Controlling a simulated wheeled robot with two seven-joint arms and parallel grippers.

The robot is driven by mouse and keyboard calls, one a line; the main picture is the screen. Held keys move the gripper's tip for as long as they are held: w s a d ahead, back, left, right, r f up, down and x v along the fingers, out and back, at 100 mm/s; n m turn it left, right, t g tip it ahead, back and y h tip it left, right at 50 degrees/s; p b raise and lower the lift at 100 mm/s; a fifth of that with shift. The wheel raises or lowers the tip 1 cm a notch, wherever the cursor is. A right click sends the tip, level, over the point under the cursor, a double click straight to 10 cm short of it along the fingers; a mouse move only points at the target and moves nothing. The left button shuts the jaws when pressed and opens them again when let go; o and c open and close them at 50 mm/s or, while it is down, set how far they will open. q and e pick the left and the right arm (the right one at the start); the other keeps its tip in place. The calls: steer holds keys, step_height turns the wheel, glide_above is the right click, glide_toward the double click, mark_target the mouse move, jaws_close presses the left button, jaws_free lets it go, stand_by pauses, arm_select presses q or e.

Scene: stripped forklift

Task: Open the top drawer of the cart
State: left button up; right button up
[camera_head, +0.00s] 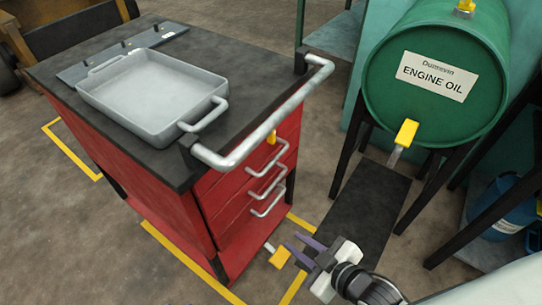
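The red cart (130,160) with a black top stands at the left and centre. Its drawer front faces right and carries several light metal handles. The top drawer (222,190) looks shut, and its handle (285,148) sits just under the cart's push bar. My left gripper is not in view.
A grey push bar (265,130) juts out above the drawers. A grey tray (150,95) sits on the cart top. A green engine oil drum (436,75) stands on a dark stand at right.

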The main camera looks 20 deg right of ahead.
steer(key=w+d+r+n+t+y, duration=0.2)
steer(key=w+r+n, duration=0.3)
steer(key=w+n, duration=0.25)
steer(key=n+y, duration=0.3)
steer(key=n, duration=0.7)
glide_toward(275, 157)
steer(key=shift+g, duration=0.3)
steer(key=b+x, duration=0.1)
steer(key=x, duration=0.9)
steer(key=shift+w+f, duration=0.1)
steer(key=shift+f, duration=0.05)
steer(key=shift+d, duration=0.1)
jaws_close()
